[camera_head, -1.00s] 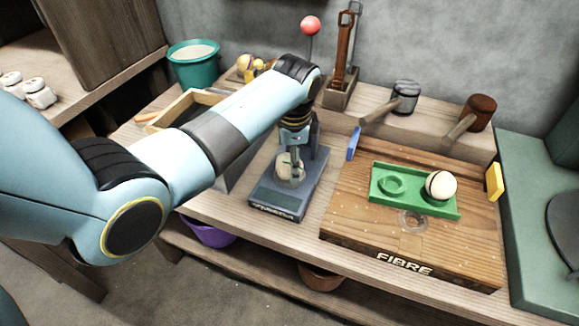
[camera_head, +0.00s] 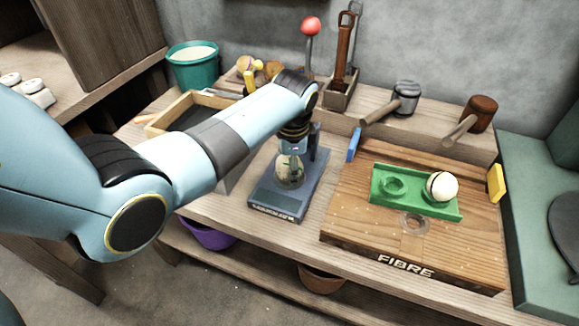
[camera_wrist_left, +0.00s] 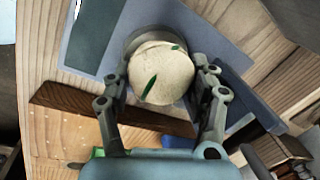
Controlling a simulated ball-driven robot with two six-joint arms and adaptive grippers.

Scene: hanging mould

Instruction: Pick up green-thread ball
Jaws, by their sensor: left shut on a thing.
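The green-thread ball (camera_head: 289,172) is pale, with short green thread marks that show in the left wrist view (camera_wrist_left: 160,78). It is at the dark blue-grey stand (camera_head: 275,203); I cannot tell whether it rests there or is just clear of it. My left gripper (camera_wrist_left: 163,72) comes down over the ball, with one finger on each side, shut on it. In the head view, my arm hides part of the stand and the gripper's fingers are hard to make out. My right gripper is not in view.
A wooden board marked FIBRE (camera_head: 340,225) bears a green two-seat tray (camera_head: 411,199) with another pale ball (camera_head: 441,186) in its right seat. Two mallets, a grey one (camera_head: 406,96) and a brown one (camera_head: 477,114), lie behind. A red-knobbed lever (camera_head: 310,27) stands behind my gripper.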

